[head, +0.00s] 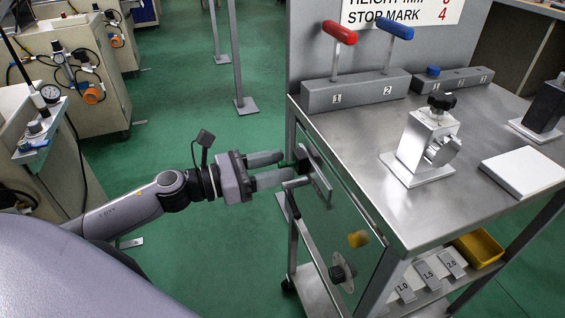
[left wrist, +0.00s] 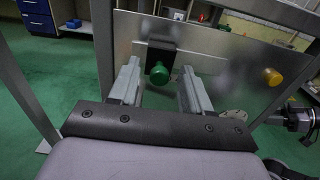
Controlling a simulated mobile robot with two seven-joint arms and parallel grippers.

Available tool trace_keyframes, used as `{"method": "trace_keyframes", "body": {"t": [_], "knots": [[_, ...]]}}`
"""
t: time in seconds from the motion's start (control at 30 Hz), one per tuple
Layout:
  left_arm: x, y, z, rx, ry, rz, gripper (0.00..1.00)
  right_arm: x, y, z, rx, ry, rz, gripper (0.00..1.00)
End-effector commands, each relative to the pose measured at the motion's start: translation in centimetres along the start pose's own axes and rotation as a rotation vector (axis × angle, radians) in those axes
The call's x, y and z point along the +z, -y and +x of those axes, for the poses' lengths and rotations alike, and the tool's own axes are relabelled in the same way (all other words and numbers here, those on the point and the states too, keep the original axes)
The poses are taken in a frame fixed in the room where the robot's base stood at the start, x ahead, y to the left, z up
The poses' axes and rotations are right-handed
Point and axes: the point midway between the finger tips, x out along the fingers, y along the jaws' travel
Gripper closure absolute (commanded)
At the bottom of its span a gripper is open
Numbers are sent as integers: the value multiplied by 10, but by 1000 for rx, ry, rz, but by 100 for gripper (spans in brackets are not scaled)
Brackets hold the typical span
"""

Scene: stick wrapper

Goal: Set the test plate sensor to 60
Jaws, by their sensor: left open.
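A reflective metal plate (head: 335,215) hangs upright on the left side of the steel bench. Near its top edge is a black block (head: 304,155) with a pale bar in front. I cannot read any setting on the sensor.
A yellow knob (head: 358,239) and a black knob (head: 340,272) sit lower on the plate. The bench top (head: 335,132) carries red and blue levers, a clamp block (head: 428,148) and a white plate (head: 523,172).

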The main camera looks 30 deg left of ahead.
Motion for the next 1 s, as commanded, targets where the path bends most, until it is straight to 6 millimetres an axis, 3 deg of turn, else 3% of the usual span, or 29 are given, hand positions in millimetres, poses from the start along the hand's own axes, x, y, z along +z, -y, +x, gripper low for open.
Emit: {"method": "trace_keyframes", "body": {"t": [0.2,0.57,0.6,0.73,0.87,1.0], "knots": [[0,0,14,1,0,1,52,2,-3,-1,6,7,4,57],[0,0,18,1,0,0,52,2,-2,-1,6,6,5,57],[0,0,18,1,0,-1,55,2,-2,-1,5,6,5,57],[0,0,18,1,0,-1,98,3,-2,-1,5,7,5,57],[0,2,18,0,0,-1,100,2,-2,-1,4,7,5,57],[2,24,18,-3,-1,-5,100,-3,-2,-6,5,10,10,57]]}}
